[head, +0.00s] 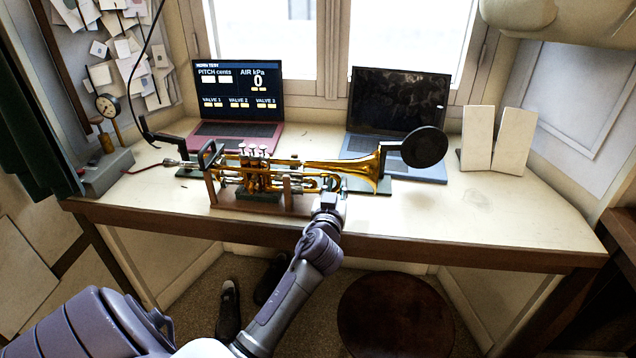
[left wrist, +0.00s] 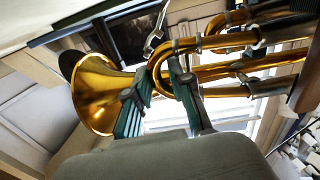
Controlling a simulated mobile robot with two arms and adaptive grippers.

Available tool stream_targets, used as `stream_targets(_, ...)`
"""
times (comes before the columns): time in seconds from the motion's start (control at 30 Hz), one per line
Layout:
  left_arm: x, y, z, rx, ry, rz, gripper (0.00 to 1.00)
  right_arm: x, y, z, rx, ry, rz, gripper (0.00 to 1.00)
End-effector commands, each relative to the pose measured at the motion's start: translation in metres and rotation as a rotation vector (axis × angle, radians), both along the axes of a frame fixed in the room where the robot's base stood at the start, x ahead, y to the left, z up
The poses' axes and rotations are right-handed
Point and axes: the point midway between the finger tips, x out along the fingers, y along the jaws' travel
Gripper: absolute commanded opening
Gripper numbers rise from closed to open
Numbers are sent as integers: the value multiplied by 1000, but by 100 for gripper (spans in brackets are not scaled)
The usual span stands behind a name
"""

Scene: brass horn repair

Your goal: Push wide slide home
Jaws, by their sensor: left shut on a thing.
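A brass trumpet (head: 290,174) lies level in a wooden cradle (head: 225,197), its bell (head: 368,172) toward the right and its valves (head: 256,152) left of centre. A gold U-shaped slide bend (head: 331,182) shows at the near side of the horn. It also shows in the left wrist view (left wrist: 160,72), with pale sleeves on its tubes. My left gripper (head: 328,196) comes up from the front of the bench and is shut on the slide at this bend. The gripper hides part of the bend, and I cannot tell how far the slide sits out. My right gripper is not in view.
A laptop with pitch and air readouts (head: 238,92) and a dark-screened laptop (head: 398,105) stand behind the horn. A black disc (head: 424,147) stands before the bell. A gauge (head: 107,106) and grey box (head: 106,172) are left.

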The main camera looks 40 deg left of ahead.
Motion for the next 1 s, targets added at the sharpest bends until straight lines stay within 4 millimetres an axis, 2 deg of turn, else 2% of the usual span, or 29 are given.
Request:
stream_targets(0.5, 0, 1, 3, -34, -25, -94, 0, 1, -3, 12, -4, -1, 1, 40)
stream_targets(1.0, 0, 1, 0, -48, -30, -115, 0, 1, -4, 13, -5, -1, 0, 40)
